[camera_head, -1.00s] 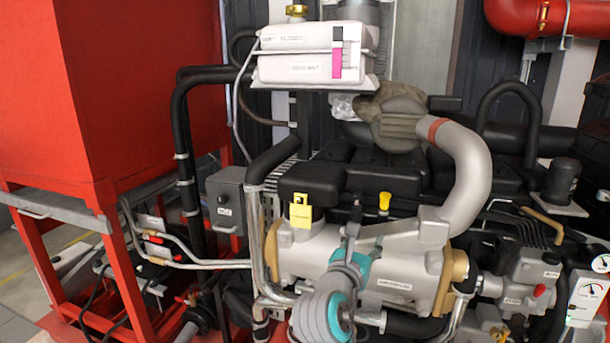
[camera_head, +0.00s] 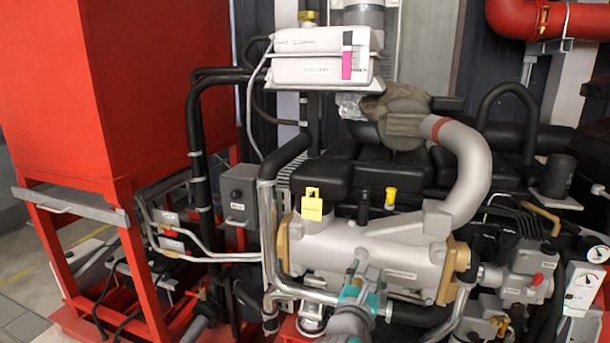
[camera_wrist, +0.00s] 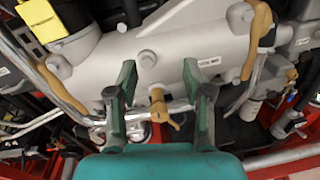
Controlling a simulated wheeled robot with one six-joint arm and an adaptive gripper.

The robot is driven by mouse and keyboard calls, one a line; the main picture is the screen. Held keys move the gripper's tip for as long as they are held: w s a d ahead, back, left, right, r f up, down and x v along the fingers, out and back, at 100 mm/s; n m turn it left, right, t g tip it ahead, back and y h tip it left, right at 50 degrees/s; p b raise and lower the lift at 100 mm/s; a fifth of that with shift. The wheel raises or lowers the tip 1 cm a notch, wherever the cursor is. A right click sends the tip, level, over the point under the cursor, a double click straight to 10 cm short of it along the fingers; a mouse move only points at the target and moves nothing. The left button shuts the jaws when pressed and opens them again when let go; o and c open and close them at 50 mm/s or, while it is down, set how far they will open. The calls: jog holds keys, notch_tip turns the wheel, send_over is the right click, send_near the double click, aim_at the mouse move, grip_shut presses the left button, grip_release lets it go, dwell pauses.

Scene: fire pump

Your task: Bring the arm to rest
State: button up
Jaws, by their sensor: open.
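My gripper (camera_head: 357,270) shows low in the middle of the head view, at the end of my grey and teal arm. In the wrist view its two green fingers (camera_wrist: 160,80) stand apart with nothing held between them. They point toward the grey cylindrical housing (camera_wrist: 170,45) of the engine. A small brass-coloured valve handle (camera_wrist: 160,105) shows between the fingers, beyond them. I cannot tell how far the fingertips are from the housing. The lower arm is cut off by the bottom edge of the head view.
A yellow tag (camera_head: 312,206) stands on the housing. Metal pipes (camera_head: 268,240) run down its left side. A red frame (camera_head: 95,210) stands at the left. A gauge panel (camera_head: 582,290) is at the lower right. A white coolant tank (camera_head: 320,70) is above.

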jog(key=s+d+f+m+y, duration=0.3)
jog(key=s+f+m+y, duration=0.55)
jog(key=s+f, duration=1.65)
jog(key=s+d+r+m+h, duration=0.1)
jog(key=s+r+m, duration=0.1)
jog(key=s+m, duration=0.8)
jog(key=s+d+r+m+g+h, duration=0.1)
jog(key=s+r+m, duration=0.1)
jog(key=s+m, duration=0.9)
jog(key=s, duration=0.8)
jog(key=shift+r+g, duration=0.3)
jog(key=shift+r, duration=0.1)
jog(key=shift+s, duration=0.1)
